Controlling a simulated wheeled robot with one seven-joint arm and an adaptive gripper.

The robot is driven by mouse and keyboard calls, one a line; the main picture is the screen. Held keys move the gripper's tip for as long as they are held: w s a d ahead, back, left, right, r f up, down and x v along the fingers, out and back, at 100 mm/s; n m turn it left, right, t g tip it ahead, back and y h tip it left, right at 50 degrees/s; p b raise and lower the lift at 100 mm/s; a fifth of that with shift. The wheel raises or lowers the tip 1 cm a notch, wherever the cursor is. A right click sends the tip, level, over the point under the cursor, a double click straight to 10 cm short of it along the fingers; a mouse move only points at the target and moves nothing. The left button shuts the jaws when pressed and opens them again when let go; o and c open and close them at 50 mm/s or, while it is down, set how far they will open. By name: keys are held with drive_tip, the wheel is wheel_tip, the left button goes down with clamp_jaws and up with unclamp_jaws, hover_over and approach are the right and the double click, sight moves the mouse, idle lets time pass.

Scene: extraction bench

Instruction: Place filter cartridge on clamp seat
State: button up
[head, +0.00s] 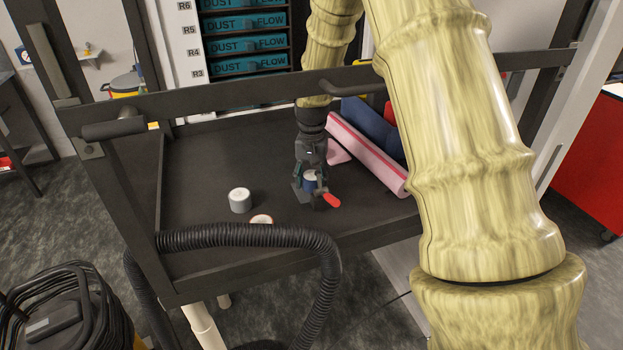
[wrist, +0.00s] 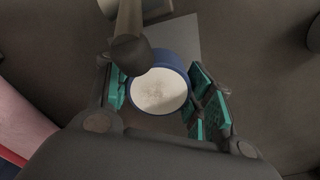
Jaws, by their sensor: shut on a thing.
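My gripper (head: 310,188) is at the middle of the dark bench top, pointing down. Its teal-padded fingers are shut on a blue cylinder with a pale, speckled top, the filter cartridge (head: 310,180). In the wrist view the cartridge (wrist: 159,91) sits upright between the fingers. A clamp with a red handle (head: 331,200) is right beside the fingertips. In the wrist view a dark clamp arm with a rounded tip (wrist: 130,50) reaches to the cartridge's upper left edge. A grey plate, seemingly the clamp seat (wrist: 183,36), shows behind the cartridge. I cannot tell whether the cartridge touches it.
A grey cylinder with a white top (head: 240,201) stands left of my gripper. An orange-rimmed one (head: 262,219) is partly hidden by the black hose (head: 245,236) along the front edge. The bench's left part is clear.

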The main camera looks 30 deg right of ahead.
sight(312, 176)
drive_tip(key=shift+f, duration=0.4)
drive_tip(key=o, duration=1.2)
drive_tip(key=shift+r, duration=0.1)
wheel_tip(312, 176, up, 12)
drive_tip(key=shift+f, duration=0.1)
